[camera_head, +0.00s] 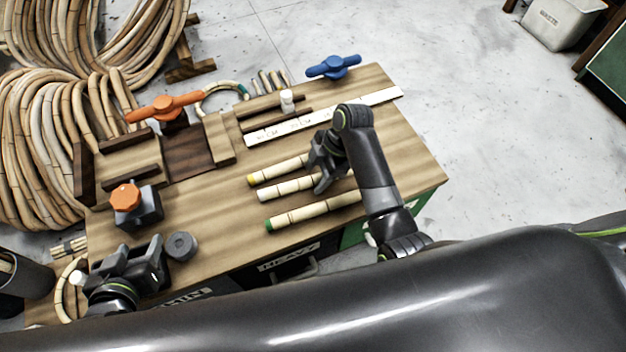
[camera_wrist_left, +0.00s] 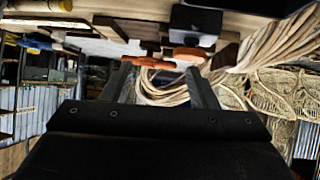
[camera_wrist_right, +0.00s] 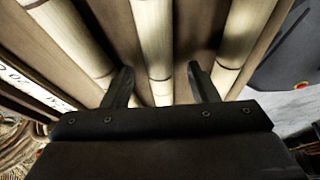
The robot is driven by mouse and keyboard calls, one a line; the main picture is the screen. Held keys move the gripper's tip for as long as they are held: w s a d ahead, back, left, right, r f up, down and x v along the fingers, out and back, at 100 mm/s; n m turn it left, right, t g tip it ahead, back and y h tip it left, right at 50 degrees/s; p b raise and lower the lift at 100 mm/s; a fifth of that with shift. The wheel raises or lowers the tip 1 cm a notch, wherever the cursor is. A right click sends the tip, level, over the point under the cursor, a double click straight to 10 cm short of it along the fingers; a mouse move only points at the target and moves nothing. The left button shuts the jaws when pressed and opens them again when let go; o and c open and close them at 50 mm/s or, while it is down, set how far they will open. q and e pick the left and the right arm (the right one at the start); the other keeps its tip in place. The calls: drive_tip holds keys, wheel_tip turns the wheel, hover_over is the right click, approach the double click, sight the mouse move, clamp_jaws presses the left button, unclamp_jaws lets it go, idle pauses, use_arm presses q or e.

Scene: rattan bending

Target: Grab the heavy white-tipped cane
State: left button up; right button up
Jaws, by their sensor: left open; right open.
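The white-tipped cane (camera_head: 280,189) lies on the wooden bench between the yellow-tipped cane (camera_head: 270,174) and the green-tipped cane (camera_head: 285,221). My right gripper (camera_head: 318,176) is open and hangs over the middle of the white-tipped cane. In the right wrist view, a middle cane (camera_wrist_right: 154,45) runs between the open fingers of the right gripper (camera_wrist_right: 160,80), with a cane on each side. No contact is clear. My left gripper (camera_head: 135,258) is open and empty at the bench's near left edge. The canes' right ends are partly hidden by my right arm.
A white ruler (camera_head: 325,117) lies behind the canes. A blue-handled clamp (camera_head: 333,67), an orange handle (camera_head: 164,107) and an orange-knobbed block (camera_head: 135,203) stand on the bench. A dark round puck (camera_head: 181,246) sits near the left gripper. Rattan coils (camera_head: 50,150) fill the left.

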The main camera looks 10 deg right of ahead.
sight(307, 179)
use_arm(q)
drive_tip(key=shift+w+a+r+t, duration=0.2)
drive_tip(key=shift+w+r+t, duration=0.55)
drive_tip(key=shift+r, duration=0.2)
use_arm(e)
drive_tip(key=shift+a+f, duration=0.1)
drive_tip(key=shift+f, duration=0.3)
drive_tip(key=shift+c, duration=0.2)
drive_tip(key=c, duration=1.1)
drive_tip(key=shift+r, duration=0.1)
drive_tip(key=shift+r, duration=0.15)
wheel_tip(307, 179, up, 5)
drive_tip(key=shift+f+p, duration=0.2)
drive_tip(key=shift+p, duration=0.75)
wheel_tip(307, 179, up, 4)
drive_tip(key=shift+f+p, duration=0.2)
drive_tip(key=shift+p, duration=0.55)
use_arm(q)
drive_tip(key=s+d+f+g+h, duration=0.1)
drive_tip(key=s+d+f+g, duration=0.1)
drive_tip(key=s+f+g, duration=0.7)
drive_tip(key=shift+s+f, duration=0.65)
drive_tip(key=shift+s, duration=0.55)
use_arm(e)
drive_tip(key=shift+r, duration=0.7)
